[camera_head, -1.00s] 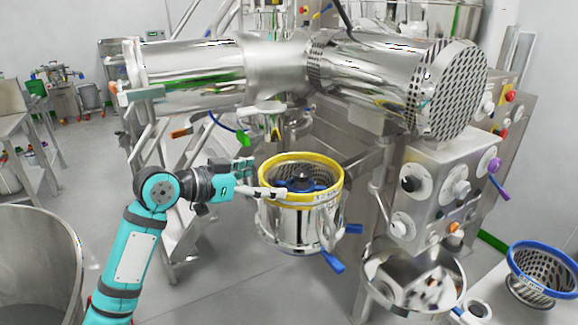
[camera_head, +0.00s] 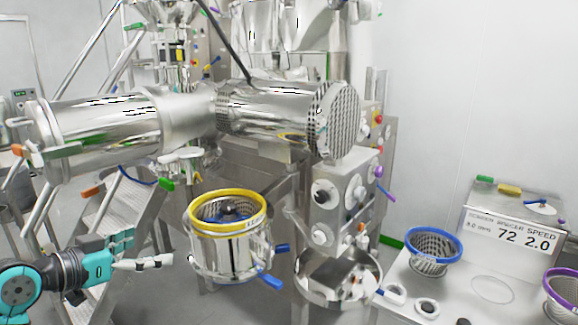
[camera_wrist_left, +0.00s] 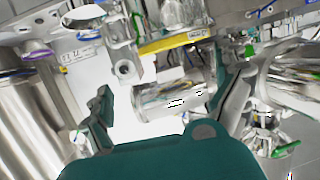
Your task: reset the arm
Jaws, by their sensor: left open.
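My left gripper (camera_head: 150,254) comes in at the lower left of the head view. Its fingers are apart with nothing between them. It points right towards a steel vessel (camera_head: 225,256) with a yellow ring (camera_head: 200,230) on top, blue handles and a dark blue part inside. The gripper is left of the vessel and appears clear of it. In the left wrist view the two fingers (camera_wrist_left: 162,78) stand wide apart, and the yellow ring (camera_wrist_left: 175,42) shows beyond them. My right gripper is in neither view.
A horizontal steel machine (camera_head: 265,118) lies above and behind the vessel, with a control box (camera_head: 335,195) at its right. A steel bowl (camera_head: 340,285) is below the box. At right, a table (camera_head: 455,300) carries a blue-rimmed basket (camera_head: 433,252), a purple-rimmed basket (camera_head: 563,300) and a display (camera_head: 510,235).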

